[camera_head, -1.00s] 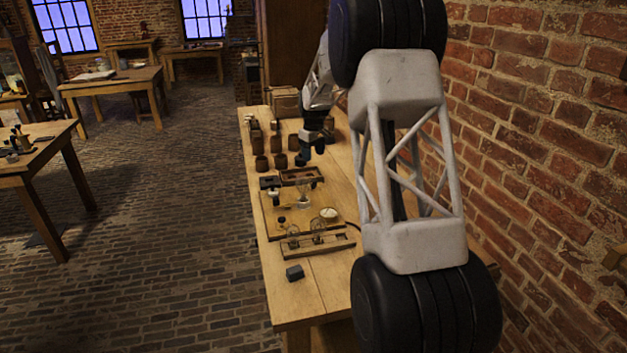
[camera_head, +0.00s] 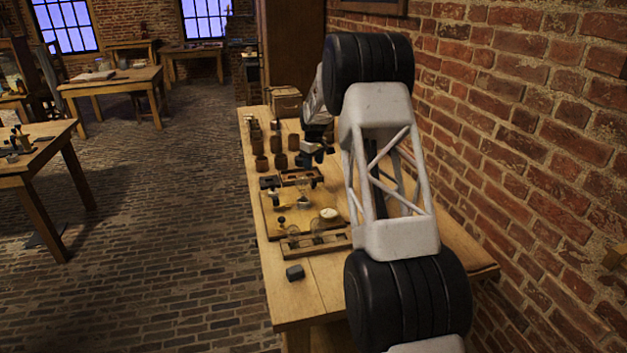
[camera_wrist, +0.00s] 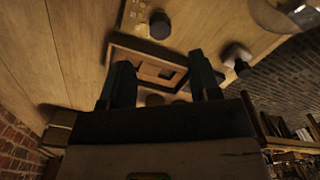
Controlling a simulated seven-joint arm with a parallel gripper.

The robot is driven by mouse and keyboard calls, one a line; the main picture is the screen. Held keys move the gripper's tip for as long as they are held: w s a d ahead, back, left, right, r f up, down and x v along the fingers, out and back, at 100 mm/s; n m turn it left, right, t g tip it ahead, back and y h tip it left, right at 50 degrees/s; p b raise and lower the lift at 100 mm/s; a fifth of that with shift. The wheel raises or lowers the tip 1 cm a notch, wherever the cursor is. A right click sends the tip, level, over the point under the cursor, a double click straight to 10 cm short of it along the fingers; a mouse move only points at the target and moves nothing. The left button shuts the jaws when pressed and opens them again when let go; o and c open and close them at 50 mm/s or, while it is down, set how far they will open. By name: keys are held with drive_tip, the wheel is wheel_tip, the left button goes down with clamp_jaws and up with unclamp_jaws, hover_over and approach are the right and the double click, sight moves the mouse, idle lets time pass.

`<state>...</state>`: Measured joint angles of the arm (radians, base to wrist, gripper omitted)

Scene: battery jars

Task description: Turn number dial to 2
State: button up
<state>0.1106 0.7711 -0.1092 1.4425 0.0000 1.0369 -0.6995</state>
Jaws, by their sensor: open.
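My gripper (camera_head: 308,162) is over the far half of the workbench in the head view. In the wrist view my gripper (camera_wrist: 160,72) is open, with its two dark fingers apart and nothing between them. A dark round knob (camera_wrist: 160,26) sits on the wooden board beyond the fingertips, next to a small pale plate. A second dark knob with a pale part (camera_wrist: 237,60) is to the right. A white round dial face (camera_head: 328,213) lies on the board (camera_head: 270,225) in the head view. I cannot read any numbers or tell which part is the number dial.
Several brown jars (camera_head: 279,161) stand on the far bench. A brick wall (camera_head: 510,130) rises on the right.

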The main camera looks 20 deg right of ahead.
sight(313, 180)
drive_tip(key=shift+f, duration=0.1)
drive_tip(key=shift+f, duration=3.8)
drive_tip(key=shift+c, duration=0.2)
drive_tip(key=c, duration=0.9)
